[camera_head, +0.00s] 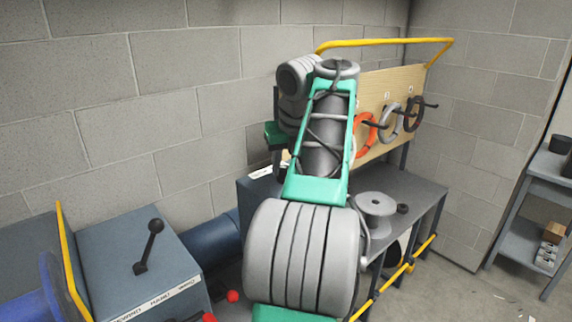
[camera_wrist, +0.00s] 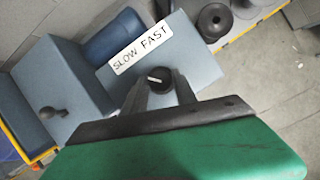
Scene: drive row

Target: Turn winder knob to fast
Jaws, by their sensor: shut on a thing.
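The winder knob (camera_wrist: 159,74) is a small round black knob with a short white mark. It sits on a blue-grey box (camera_wrist: 199,56), below a white label (camera_wrist: 140,50) reading SLOW on the left and FAST on the right. The mark lies left of the knob's middle; I cannot tell exactly which word it points to. My gripper (camera_wrist: 160,84) has its two dark fingers on either side of the knob, shut on it. In the head view, my arm hides the knob and the fingers.
A box with a black lever (camera_head: 150,245) stands at the left. A grey spool (camera_head: 375,208) sits on the bench right of my arm. Coloured rings (camera_head: 364,133) hang on a wooden board behind. Yellow rails edge the bench. A shelf (camera_head: 530,236) stands far right.

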